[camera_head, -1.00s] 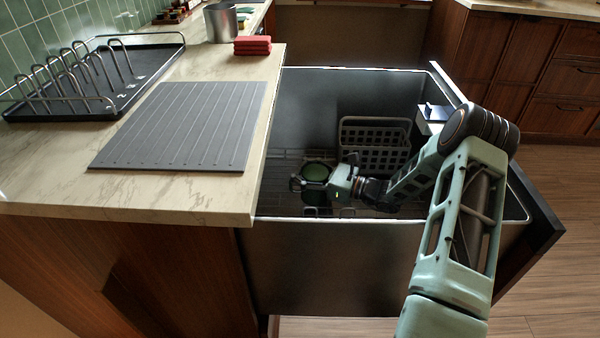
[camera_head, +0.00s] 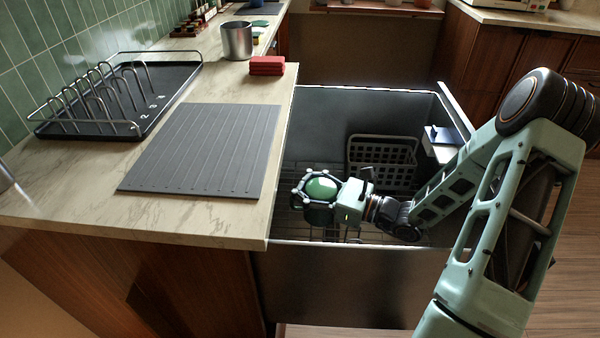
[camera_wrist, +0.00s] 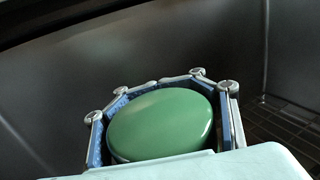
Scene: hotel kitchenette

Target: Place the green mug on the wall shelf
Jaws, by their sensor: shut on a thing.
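The green mug (camera_head: 321,189) is between the fingers of my gripper (camera_head: 318,190), over the open dishwasher drawer's interior. In the wrist view, the mug (camera_wrist: 162,124) shows a smooth, rounded green face framed by both fingers of my gripper (camera_wrist: 165,120). The blue inner pads sit close against its sides. I cannot tell whether this face is the mug's base or its opening, and the handle is hidden.
The open steel drawer (camera_head: 350,285) has a wire rack and a grey basket (camera_head: 382,160). At left, the counter (camera_head: 235,222) holds a ribbed grey mat (camera_head: 205,150), a dish rack (camera_head: 120,95), red sponges (camera_head: 266,66) and a metal pot (camera_head: 237,40).

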